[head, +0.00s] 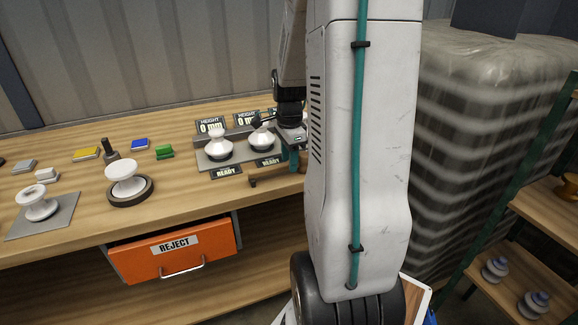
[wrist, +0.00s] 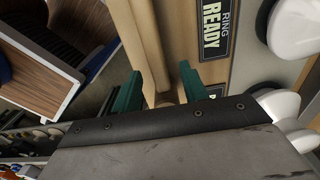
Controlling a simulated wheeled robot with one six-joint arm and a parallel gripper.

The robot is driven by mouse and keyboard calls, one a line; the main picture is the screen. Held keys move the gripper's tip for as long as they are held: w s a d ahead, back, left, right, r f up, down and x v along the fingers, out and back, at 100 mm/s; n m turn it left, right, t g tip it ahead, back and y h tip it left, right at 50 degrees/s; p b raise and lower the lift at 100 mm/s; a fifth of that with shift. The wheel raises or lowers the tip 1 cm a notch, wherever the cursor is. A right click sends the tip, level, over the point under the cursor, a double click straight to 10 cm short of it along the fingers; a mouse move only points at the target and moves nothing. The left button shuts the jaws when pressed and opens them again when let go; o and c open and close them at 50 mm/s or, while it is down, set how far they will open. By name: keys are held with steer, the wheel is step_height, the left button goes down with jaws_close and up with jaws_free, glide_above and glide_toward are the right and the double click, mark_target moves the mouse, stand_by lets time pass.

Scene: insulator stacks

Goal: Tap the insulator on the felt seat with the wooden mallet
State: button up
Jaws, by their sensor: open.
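A white insulator (head: 124,170) stands upright on a dark round seat (head: 143,195), which looks like the felt seat, left of centre on the bench in the head view. The wooden mallet (head: 268,176) appears to lie at the bench's front edge, below the READY labels, partly hidden by my arm. My gripper (head: 296,160) is low over its right end.
Two insulators (head: 218,147) (head: 262,138) stand on a grey plate behind the mallet, with height displays behind. Another insulator (head: 38,204) is on a grey square at the left. An orange REJECT drawer (head: 175,254) is below the bench. Small coloured blocks (head: 86,154) lie towards the back.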

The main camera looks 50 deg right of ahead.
steer(key=shift+f, duration=1.25)
jaws_close()
steer(key=shift+r, duration=0.2)
